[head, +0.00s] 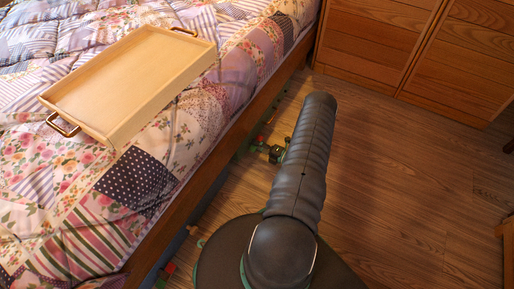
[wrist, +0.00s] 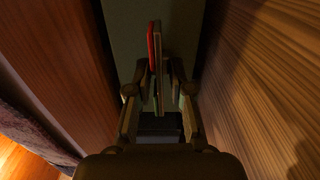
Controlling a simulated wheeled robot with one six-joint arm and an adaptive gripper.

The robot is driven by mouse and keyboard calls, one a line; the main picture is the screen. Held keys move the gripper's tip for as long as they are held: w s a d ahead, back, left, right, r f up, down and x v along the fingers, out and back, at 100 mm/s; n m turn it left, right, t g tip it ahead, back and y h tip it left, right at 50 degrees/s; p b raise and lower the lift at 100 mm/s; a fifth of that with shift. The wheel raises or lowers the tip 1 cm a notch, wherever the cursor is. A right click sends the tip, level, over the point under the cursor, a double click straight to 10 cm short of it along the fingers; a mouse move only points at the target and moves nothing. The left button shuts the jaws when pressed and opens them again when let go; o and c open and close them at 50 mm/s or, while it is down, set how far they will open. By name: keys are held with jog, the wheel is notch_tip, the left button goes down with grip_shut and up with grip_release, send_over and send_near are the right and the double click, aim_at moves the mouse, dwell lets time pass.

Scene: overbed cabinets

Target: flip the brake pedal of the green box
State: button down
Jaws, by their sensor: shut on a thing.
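In the wrist view, my gripper (wrist: 159,80) has its two fingers on either side of a thin upright plate with a red edge (wrist: 151,48), which looks like the brake pedal. The fingers are shut on it. A dull green surface (wrist: 128,28), likely the green box, stands behind it in shadow. In the head view, small green and red parts (head: 257,139) show low along the bed's side, partly hidden.
The bed's wooden side rail (head: 215,167) runs close along the left of my arm. A wooden tray (head: 140,75) lies on the patchwork quilt (head: 70,205). Wooden cabinets (head: 378,42) stand at the back. The wood floor (head: 410,190) is clear to the right.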

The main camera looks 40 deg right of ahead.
jog(key=shift+f+n+b, duration=0.1)
jog(key=shift+n+b, duration=0.55)
jog(key=shift+n, duration=0.45)
jog(key=c, duration=1.3)
grip_release()
jog(key=v, duration=1.2)
jog(key=shift+s, duration=0.1)
